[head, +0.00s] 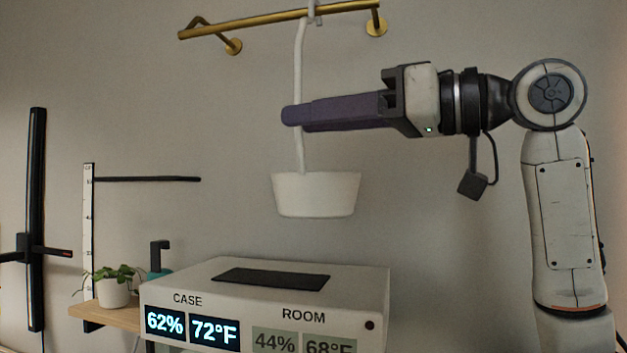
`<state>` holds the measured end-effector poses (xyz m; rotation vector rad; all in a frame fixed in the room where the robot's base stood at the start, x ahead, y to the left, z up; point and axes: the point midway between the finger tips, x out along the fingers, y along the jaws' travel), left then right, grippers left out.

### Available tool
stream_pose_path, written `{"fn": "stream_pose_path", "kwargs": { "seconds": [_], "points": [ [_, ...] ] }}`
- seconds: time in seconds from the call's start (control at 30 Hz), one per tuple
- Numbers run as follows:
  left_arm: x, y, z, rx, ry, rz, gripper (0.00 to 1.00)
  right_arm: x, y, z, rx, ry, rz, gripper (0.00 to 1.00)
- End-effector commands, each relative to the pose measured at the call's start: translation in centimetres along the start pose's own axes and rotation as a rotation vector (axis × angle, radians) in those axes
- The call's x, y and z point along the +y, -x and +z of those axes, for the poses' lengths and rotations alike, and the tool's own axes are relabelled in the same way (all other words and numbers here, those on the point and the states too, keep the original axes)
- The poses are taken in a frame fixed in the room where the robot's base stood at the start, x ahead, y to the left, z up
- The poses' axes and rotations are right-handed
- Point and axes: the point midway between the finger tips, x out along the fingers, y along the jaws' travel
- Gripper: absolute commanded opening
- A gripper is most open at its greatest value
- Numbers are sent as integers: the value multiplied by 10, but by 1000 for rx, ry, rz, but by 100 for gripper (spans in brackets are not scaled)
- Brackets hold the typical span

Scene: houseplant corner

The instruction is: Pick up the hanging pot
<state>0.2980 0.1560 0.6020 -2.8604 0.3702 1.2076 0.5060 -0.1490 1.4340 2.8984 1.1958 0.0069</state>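The hanging pot (316,195) is a white, tapered pot with a long white hanger strap (299,75). The strap runs up to a hook on a brass rail (262,20). The pot looks upright, above the white case in the picture. My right gripper (292,115) reaches in from the right with its long purple fingers level across the strap, above the pot. The fingers are seen edge-on and hide a short piece of the strap. I cannot tell whether they are closed on it. My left gripper is not in view.
A white case (365,285) with humidity and temperature displays stands below the pot. A small potted plant (114,290) sits on a wooden shelf (105,313) at the lower left. A black upright bar (36,190) and a thin horizontal arm (150,179) stand at left.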

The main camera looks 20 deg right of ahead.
Motion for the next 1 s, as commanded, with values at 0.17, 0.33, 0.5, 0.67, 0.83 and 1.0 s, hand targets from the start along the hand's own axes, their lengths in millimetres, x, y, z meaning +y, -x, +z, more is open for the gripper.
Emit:
{"fn": "stream_pose_path", "kwargs": {
  "seconds": [0.17,0.33,0.5,0.67,0.83,1.0],
  "points": [
    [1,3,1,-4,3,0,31,0,-16,0,-1,-2,0,30],
    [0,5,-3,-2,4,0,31,-3,-36,-2,-3,-2,-2,30],
    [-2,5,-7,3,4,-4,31,-3,-61,-2,-2,-2,-2,30],
    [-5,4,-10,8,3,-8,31,-3,-65,-1,-2,-1,1,30],
    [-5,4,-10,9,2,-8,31,-3,-65,-1,-2,-1,1,18],
    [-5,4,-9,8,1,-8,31,-3,-64,-1,-1,-1,1,0]
  ]
}}
